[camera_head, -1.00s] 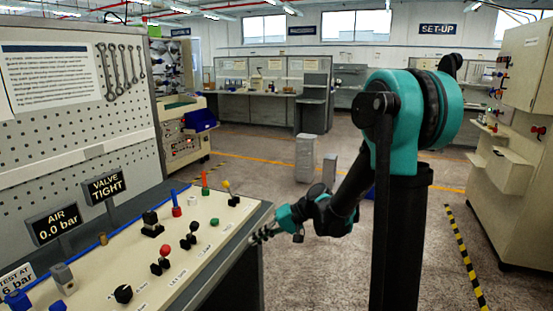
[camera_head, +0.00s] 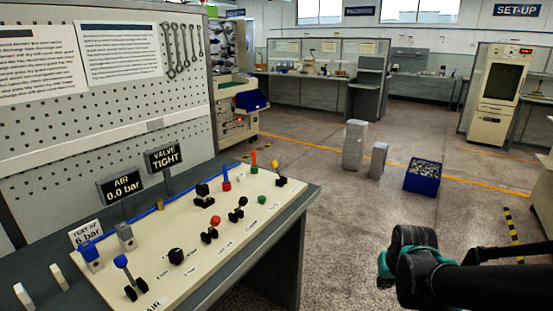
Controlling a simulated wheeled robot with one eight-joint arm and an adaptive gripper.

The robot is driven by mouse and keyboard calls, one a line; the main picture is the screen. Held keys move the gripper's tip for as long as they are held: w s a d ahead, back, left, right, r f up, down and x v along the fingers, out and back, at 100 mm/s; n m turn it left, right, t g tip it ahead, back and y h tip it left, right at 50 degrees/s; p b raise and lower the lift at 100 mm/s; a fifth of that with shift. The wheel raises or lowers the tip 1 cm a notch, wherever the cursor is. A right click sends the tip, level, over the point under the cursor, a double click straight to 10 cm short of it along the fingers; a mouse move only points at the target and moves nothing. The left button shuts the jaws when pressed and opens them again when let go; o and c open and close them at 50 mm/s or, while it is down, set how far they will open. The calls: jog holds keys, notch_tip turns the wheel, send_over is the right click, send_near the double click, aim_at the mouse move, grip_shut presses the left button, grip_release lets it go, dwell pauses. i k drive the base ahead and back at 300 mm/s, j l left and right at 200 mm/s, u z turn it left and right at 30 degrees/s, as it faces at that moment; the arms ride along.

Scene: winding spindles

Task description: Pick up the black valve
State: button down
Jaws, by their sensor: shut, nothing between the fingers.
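Several black fittings stand on the cream panel (camera_head: 215,238) of the bench at the left. One is a squat black piece (camera_head: 203,193) on a black base near the panel's back edge. Another is a round black knob (camera_head: 176,257) near the front. A small black fitting (camera_head: 237,213) stands between a red-topped one and a green button. I cannot tell which is the black valve. Part of my arm, teal and black, fills the lower right corner, well apart from the panel. My gripper does not show.
The bench's dark edge (camera_head: 271,225) runs along the panel's right side. Signs reading AIR 0.0 bar (camera_head: 121,186) and VALVE TIGHT (camera_head: 165,158) stand behind the panel. A blue crate (camera_head: 423,176) and grey boxes (camera_head: 355,144) are on the floor. Floor between bench and arm is clear.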

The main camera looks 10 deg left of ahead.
aim_at(202, 189)
jog(key=u, duration=1.35)
